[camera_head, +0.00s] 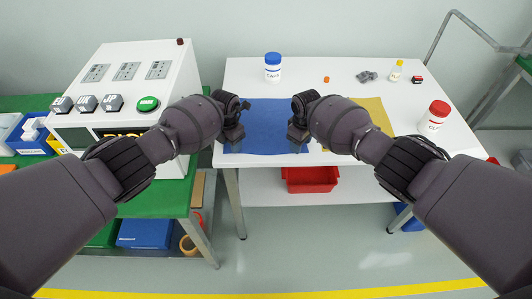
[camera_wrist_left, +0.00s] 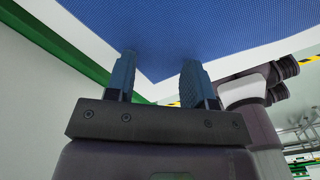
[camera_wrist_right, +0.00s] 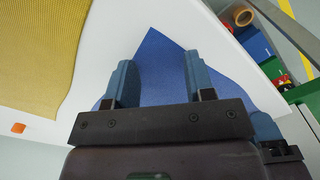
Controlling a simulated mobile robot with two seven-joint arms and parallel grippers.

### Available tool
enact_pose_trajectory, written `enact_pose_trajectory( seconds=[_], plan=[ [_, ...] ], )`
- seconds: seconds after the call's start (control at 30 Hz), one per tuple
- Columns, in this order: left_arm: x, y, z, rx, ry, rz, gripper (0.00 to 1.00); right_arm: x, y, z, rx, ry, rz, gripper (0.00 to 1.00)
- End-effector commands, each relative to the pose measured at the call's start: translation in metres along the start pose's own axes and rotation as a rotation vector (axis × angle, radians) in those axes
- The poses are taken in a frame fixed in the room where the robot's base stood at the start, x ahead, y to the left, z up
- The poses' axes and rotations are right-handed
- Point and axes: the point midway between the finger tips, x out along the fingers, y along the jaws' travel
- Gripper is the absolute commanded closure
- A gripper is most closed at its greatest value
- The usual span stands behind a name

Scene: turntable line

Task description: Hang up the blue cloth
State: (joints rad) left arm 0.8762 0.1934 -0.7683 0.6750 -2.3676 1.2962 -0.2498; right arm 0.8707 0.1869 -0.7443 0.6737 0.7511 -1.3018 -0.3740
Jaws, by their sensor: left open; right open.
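The blue cloth (camera_head: 264,122) lies flat on the white table, its near edge close to the table's front edge. My left gripper (camera_head: 236,137) is open over the cloth's near left corner. In the left wrist view the cloth (camera_wrist_left: 190,30) fills the top, beyond the two spread fingers (camera_wrist_left: 158,80). My right gripper (camera_head: 298,137) is open over the cloth's near right corner. In the right wrist view a corner of the cloth (camera_wrist_right: 160,65) shows between and beyond the spread fingers (camera_wrist_right: 157,80). I cannot tell whether any fingertip touches the cloth. No hanging place is clearly visible.
A yellow cloth (camera_head: 372,108) lies right of the blue one. A blue-capped jar (camera_head: 272,68), red-capped jar (camera_head: 433,118), small bottle (camera_head: 395,71) and grey part (camera_head: 367,76) stand on the white table (camera_head: 330,68). A machine with a green button (camera_head: 148,104) stands left. A red bin (camera_head: 310,180) sits below.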

Motion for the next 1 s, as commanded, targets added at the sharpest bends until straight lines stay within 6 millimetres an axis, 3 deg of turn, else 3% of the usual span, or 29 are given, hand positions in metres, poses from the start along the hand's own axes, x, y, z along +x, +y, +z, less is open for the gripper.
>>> enact_pose_trajectory(
  seconds=[0.33,1.0],
  plan=[
    [0.0032,-0.0003,0.0,0.0,0.0,-0.001,0.51,0.0032,-0.0004,-0.0001,0.0,0.0,-0.001,0.51],
    [0.0028,-0.0002,-0.0003,0.0,0.001,-0.001,1.0,0.0031,-0.0004,0.0006,0.0,-0.001,-0.001,1.0]
  ],
)
